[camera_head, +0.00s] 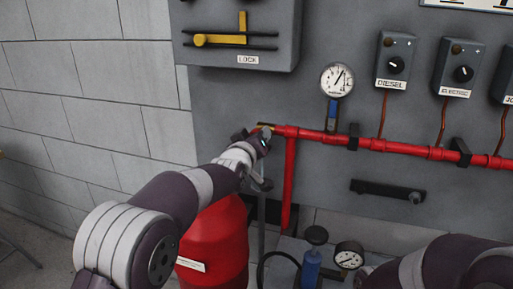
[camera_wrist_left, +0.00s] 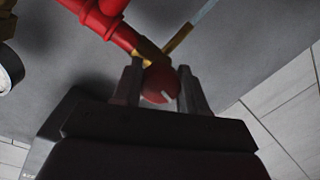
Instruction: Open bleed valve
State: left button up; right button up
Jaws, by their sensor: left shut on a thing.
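A thin brass piece (camera_wrist_left: 178,39) sticks out beside the knob. In the head view my left gripper (camera_head: 262,141) is at the pipe's left end and hides most of the valve. My right arm shows at the lower right; its gripper is out of view.
A pressure gauge (camera_head: 337,80) with a blue valve stands above the pipe. Diesel (camera_head: 394,60) and electric (camera_head: 460,68) switch boxes are on the grey panel. A red tank (camera_head: 214,245) stands below my left arm. A grey lock box (camera_head: 238,35) hangs above.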

pick_arm(q)
jog(key=shift+f+n, duration=0.25)
jog(key=shift+n, duration=0.55)
pick_arm(e)
jog(key=shift+f, duration=0.45)
pick_arm(q)
jog(key=shift+r+n, duration=0.2)
jog(key=shift+n, duration=0.7)
pick_arm(e)
jog(key=shift+r, duration=0.35)
pick_arm(q)
jog(key=n+h+p, duration=0.1)
jog(key=n+p, duration=0.3)
jog(key=shift+r, duration=0.15)
jog(key=n+p, duration=0.2)
jog(key=shift+n+p, duration=0.3)
jog(key=shift+n, duration=0.1)
jog(key=shift+n+h+p, duration=0.4)
jog(key=shift+n+p, duration=0.15)
jog(key=shift+n, duration=0.25)
pick_arm(e)
notch_tip(320, 180, up, 7)
jog(key=shift+r, duration=0.25)
pick_arm(q)
jog(key=o, duration=1)
jog(key=shift+o, duration=0.2)
